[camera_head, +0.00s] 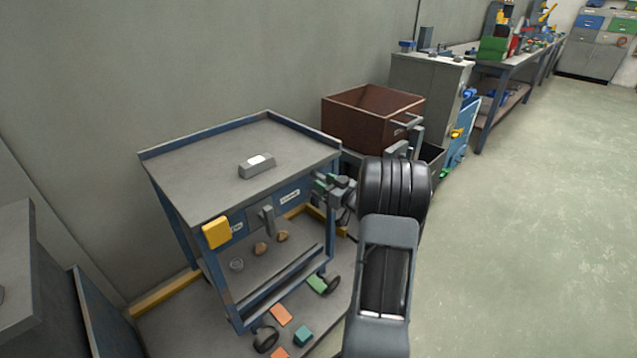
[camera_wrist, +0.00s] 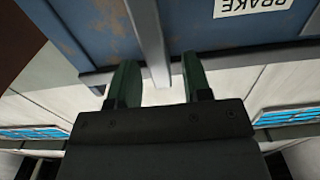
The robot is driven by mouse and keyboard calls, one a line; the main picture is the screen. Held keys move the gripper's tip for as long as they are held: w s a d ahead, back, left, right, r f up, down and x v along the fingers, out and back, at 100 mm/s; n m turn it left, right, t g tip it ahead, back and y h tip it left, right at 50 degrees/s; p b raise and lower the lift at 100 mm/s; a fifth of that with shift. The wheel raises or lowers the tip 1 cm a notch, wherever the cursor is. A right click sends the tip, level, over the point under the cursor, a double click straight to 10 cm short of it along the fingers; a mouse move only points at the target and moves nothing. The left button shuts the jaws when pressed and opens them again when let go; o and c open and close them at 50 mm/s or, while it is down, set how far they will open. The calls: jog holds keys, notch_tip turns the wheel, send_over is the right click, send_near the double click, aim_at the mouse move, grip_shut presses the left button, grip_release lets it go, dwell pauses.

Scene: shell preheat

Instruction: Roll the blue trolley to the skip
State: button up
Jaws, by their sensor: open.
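The blue trolley (camera_head: 185,226) stands against the wall at left in the head view, with a grey top, a lower shelf and dark wheels. My gripper (camera_head: 335,187) is at its right front corner. In the wrist view my gripper (camera_wrist: 158,84) is open, its green fingers apart. A pale grey bar (camera_wrist: 148,40) ends between or just beyond the fingertips; I cannot tell if they touch it. The trolley's blue panel (camera_wrist: 90,28) fills the top, with an upside-down BRAKE label. A rust-brown open box (camera_head: 365,127) behind the trolley may be the skip.
A grey block (camera_head: 257,166) lies on the trolley top. A yellow box (camera_head: 216,233) hangs at its front left corner. Orange and green pieces lie on the floor by the wheels. A grey cabinet (camera_head: 428,78) and benches line the wall. The floor at right (camera_head: 540,210) is clear.

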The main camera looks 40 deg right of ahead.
jog(key=shift+w+a, duration=0.15)
jog(key=shift+w, duration=0.65)
jog(key=shift+w+a, duration=0.15)
jog(key=shift+w, duration=0.6)
grip_shut()
